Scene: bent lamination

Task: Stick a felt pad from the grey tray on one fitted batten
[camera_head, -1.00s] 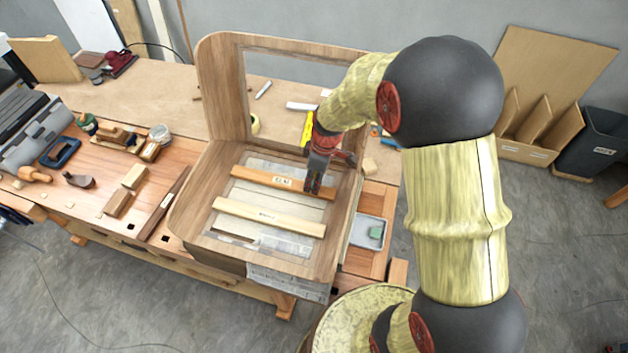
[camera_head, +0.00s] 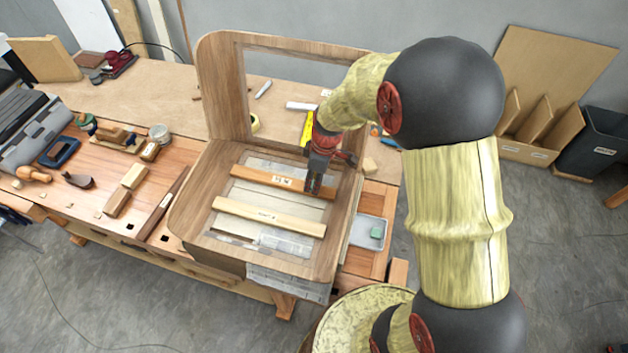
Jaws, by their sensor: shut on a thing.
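My gripper (camera_head: 313,187) points down at the right part of the far, orange-brown batten (camera_head: 262,180). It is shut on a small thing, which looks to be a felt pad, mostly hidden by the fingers. I cannot tell whether the pad touches the batten. A paler batten (camera_head: 268,216) lies nearer, roughly parallel to it, across the bent wooden shell (camera_head: 222,152).
The shell's tall back panel and right side rise near my gripper. A yellow tool (camera_head: 307,128) and white tube (camera_head: 301,106) lie behind it. Wooden blocks (camera_head: 117,203), a dark-edged bar (camera_head: 163,207) and hand tools cover the bench's left.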

